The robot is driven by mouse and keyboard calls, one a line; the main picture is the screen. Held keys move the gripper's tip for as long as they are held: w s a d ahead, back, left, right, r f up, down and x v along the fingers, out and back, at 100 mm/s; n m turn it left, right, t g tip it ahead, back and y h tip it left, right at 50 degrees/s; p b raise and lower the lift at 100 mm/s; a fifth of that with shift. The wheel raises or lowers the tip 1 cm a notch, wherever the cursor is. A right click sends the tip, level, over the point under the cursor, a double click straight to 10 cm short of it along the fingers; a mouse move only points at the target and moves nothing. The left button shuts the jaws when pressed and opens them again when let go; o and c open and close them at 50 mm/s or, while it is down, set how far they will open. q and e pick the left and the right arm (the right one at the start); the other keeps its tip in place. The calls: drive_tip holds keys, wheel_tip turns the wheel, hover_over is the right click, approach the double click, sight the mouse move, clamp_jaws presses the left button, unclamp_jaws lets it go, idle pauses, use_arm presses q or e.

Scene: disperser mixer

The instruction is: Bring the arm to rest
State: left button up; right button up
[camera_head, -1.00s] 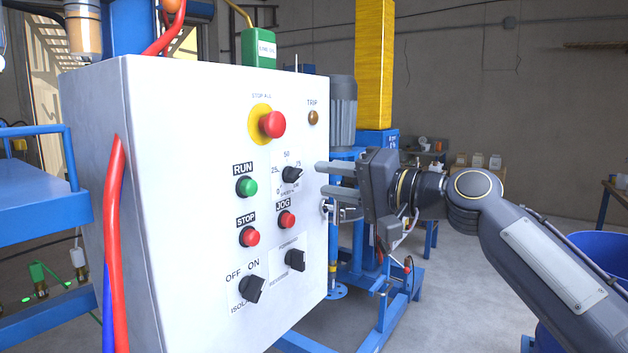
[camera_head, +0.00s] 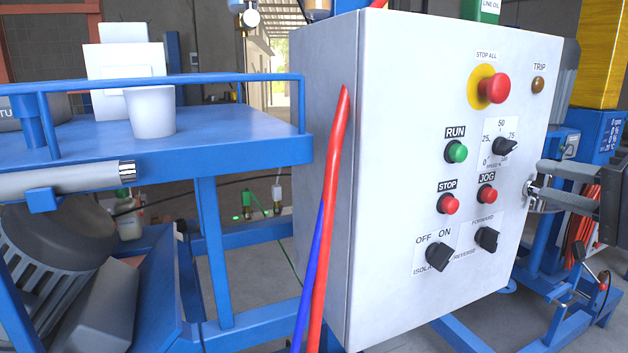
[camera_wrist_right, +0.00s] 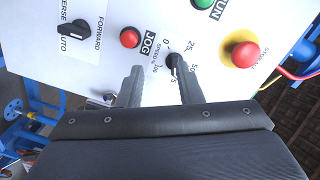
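My right gripper (camera_head: 537,181) is at the right edge of the head view, beside the right side of the white control panel (camera_head: 400,120). Its two fingers are apart with nothing between them. In the right wrist view the open fingers (camera_wrist_right: 162,78) point at the panel face, and the black speed knob (camera_wrist_right: 173,62) shows beyond them, close to the right finger. I cannot tell whether a finger touches the panel. Most of the right arm is outside the head view. My left gripper is not in view.
The panel bears a red stop-all button (camera_head: 495,88), a green run button (camera_head: 457,152) and several knobs. Red and blue cables (camera_head: 328,215) run along its left side. A blue bench (camera_head: 235,125) with a white cup (camera_head: 151,110) stands left. Blue machine framing lies behind my gripper.

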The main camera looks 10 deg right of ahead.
drive_tip(key=s+a+f+n+g+p, duration=0.1)
drive_tip(key=s+a+f+n+g, duration=0.1)
drive_tip(key=f, duration=0.9)
drive_tip(key=s+a+f+n+g+h+p, duration=0.1)
drive_tip(key=s+a+f+n+g, duration=0.2)
drive_tip(key=a+f, duration=0.6)
drive_tip(key=s+a+f+n+g+p, duration=0.1)
drive_tip(key=s+a+f+n+g, duration=0.2)
drive_tip(key=f, duration=1)
drive_tip(key=s+a+g, duration=0.2)
drive_tip(key=s+a, duration=0.1)
drive_tip(key=s, duration=0.2)
drive_tip(key=shift+a+g+h, duration=0.2)
drive_tip(key=shift+g+h, duration=0.1)
drive_tip(key=shift+g, duration=0.1)
drive_tip(key=shift+a, duration=0.1)
